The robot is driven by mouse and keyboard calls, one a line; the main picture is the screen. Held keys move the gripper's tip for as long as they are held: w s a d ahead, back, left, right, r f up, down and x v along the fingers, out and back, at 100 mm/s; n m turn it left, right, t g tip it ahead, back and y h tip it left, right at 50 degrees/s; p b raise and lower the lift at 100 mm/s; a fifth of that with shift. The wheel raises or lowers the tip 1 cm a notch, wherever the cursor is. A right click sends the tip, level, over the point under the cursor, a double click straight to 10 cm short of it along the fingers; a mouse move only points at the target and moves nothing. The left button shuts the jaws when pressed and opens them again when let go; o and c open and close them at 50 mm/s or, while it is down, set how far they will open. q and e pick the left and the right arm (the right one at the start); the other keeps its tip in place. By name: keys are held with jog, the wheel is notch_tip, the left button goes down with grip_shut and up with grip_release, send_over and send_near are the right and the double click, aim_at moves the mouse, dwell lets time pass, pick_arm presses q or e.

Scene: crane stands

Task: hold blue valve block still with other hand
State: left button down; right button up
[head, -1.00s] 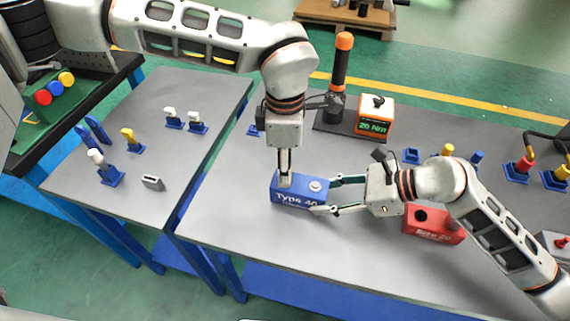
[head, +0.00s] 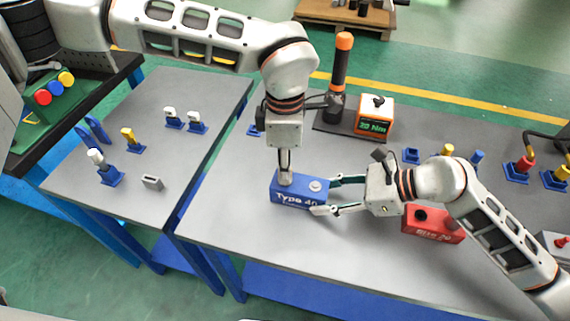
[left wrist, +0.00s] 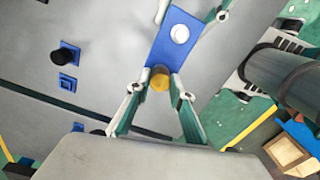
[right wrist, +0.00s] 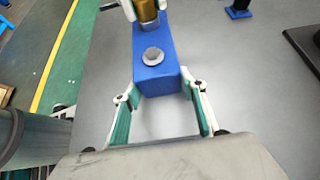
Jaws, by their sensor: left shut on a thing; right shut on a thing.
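The blue valve block (head: 300,198), marked "Type 40", lies on the grey table in the head view. It also shows in the left wrist view (left wrist: 170,45) and the right wrist view (right wrist: 156,75). A round pale plug sits on its top. My right gripper (head: 322,195) is shut on the block's right end, one finger along each side. My left gripper (head: 285,176) points down over the block's left end, shut on a brass fitting (left wrist: 160,80) standing there. The fitting is mostly hidden in the head view; the right wrist view shows it at the block's far end (right wrist: 147,12).
A red block (head: 432,226) lies right of my right gripper. A torque display (head: 375,118) and an orange-topped black tool (head: 340,75) stand behind. Several blue stands line the right rear. A second table (head: 150,110) holds more stands and a small grey block (head: 152,183). The front table area is clear.

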pick_arm(q)
jog(key=m, duration=0.4)
jog(key=m, duration=0.3)
jog(key=shift+m, duration=1.1)
jog(key=m, duration=0.5)
